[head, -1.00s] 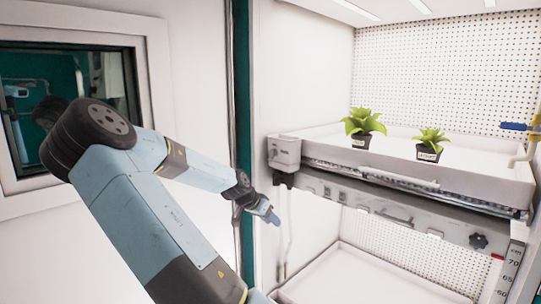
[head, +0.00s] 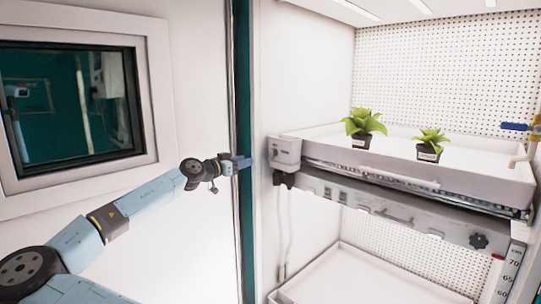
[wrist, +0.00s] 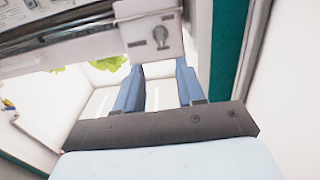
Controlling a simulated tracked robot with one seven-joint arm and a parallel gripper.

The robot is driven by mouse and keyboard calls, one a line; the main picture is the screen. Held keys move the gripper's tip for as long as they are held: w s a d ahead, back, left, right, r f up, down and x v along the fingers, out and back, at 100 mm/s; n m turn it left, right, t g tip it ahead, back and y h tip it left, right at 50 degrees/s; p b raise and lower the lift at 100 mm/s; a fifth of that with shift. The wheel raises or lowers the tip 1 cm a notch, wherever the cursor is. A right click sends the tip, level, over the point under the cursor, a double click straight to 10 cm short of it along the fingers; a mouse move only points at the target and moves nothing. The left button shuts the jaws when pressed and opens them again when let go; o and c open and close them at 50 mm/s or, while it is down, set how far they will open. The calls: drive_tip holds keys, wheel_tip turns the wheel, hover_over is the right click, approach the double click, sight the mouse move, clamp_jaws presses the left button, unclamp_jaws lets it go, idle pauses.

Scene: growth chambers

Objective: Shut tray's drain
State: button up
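The white tray (head: 455,182) sits on the upper shelf of the chamber. A pale box (head: 284,150) is at its front left corner, with a dark fitting (head: 284,180) beneath and a pale hose (head: 286,235) hanging below. In the wrist view the box (wrist: 137,38) carries a small grey turning lever (wrist: 161,38); whether this is the drain's handle, and its setting, I cannot tell. My gripper (head: 243,162) is left of the box, apart from it. In the wrist view my gripper (wrist: 157,68) has its two blue fingers spread, with nothing between them.
Two potted plants (head: 359,142) (head: 428,155) stand in the tray. A blue-handled tap (head: 514,126) is at the far right. A black knob (head: 478,241) is on the rail below the tray. A green door-frame strip (head: 243,90) is beside my gripper. A lower tray (head: 350,280) lies underneath.

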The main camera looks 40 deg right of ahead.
sight(272, 153)
drive_tip(key=w+d, duration=0.1)
drive_tip(key=d, duration=1.2)
drive_tip(key=shift+d, duration=0.3)
drive_tip(key=shift+w+r, duration=0.1)
